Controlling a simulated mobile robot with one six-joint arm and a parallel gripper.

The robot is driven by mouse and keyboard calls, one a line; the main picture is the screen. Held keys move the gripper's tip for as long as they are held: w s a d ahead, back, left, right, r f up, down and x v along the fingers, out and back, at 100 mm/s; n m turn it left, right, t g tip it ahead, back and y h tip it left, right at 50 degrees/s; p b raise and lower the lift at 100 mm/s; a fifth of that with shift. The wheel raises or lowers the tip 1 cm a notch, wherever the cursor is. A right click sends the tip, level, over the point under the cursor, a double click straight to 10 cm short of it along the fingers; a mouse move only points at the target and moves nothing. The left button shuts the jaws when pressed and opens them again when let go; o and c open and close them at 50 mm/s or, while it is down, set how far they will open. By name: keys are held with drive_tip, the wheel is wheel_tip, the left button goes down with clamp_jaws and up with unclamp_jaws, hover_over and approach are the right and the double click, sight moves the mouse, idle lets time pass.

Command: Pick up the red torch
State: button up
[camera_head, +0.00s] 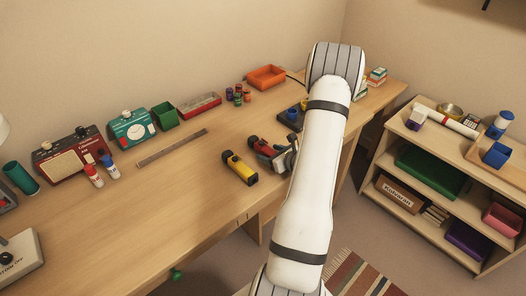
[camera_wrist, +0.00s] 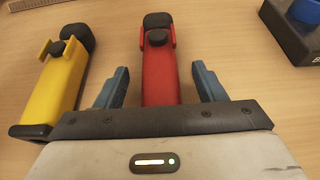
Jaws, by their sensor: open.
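The red torch (camera_wrist: 159,78) lies on the desk in the wrist view, its black end pointing away from me. My gripper (camera_wrist: 156,88) is open, with one blue finger on each side of the torch's body and a visible gap on both sides. The near end of the torch is hidden behind my gripper's front edge. In the head view the red torch (camera_head: 264,147) shows just left of my gripper (camera_head: 280,155), partly covered by it.
A yellow torch (camera_wrist: 55,80) lies close to the left of my left finger; it also shows in the head view (camera_head: 239,168). A dark tray with a blue item (camera_wrist: 296,28) stands at the right.

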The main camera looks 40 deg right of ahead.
drive_tip(key=c, duration=1.2)
